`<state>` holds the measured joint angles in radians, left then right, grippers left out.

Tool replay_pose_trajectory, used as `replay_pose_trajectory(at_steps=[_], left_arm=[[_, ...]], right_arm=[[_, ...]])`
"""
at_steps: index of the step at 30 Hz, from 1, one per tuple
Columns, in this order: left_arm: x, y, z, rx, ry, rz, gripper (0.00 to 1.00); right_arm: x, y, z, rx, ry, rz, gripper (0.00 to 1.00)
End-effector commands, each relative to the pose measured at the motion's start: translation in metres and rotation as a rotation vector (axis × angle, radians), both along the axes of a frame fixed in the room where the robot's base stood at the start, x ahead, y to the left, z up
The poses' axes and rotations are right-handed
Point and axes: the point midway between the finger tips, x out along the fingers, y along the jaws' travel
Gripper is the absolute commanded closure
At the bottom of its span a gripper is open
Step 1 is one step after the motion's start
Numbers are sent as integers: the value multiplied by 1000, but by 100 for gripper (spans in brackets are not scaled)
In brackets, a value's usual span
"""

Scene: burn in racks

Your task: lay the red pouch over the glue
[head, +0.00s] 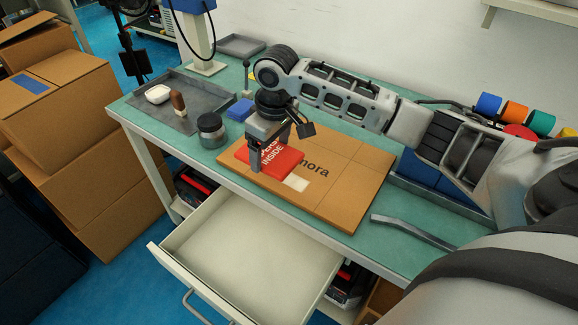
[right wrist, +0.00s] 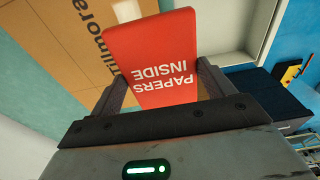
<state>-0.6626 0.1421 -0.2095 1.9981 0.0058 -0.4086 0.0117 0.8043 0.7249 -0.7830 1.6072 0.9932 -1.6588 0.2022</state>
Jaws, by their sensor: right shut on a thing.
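The red pouch (head: 285,163), lettered "PAPERS INSIDE", is in my right gripper (head: 276,148). In the right wrist view the red pouch (right wrist: 158,55) sits between the two fingers, and the gripper is shut on it. The pouch is over the left part of a flat cardboard box (head: 345,190) printed with dark letters; I cannot tell whether it touches the box. A pale square patch (head: 296,183), which may be the glue, shows on the box just beyond the pouch's lower right edge. Part of it may be hidden under the pouch. My left gripper is not in view.
A grey tray (head: 160,115) with a white dish and a brown-handled tool stands at left, beside a lidded jar (head: 211,130) and a blue block (head: 240,109). An open, empty drawer (head: 245,250) juts out below the table. A grey metal bar (head: 412,232) lies right of the box.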

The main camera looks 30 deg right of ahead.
Motion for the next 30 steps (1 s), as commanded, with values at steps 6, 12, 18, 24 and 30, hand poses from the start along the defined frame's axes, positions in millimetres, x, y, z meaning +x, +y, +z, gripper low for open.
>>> replay_pose_trajectory(at_steps=[6, 12, 18, 24, 30], left_arm=[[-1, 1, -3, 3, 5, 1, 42], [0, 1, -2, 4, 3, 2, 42], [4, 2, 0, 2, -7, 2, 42], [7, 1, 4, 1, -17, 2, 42], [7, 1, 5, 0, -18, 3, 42]], right_arm=[[-4, -23, -32, 0, 2, 0, 41], [-6, -35, -46, -1, 3, -2, 41], [-8, -43, -77, 1, 3, 1, 41], [-8, -44, -87, -1, -1, 2, 41], [-8, -43, -87, 0, 0, 1, 41]])
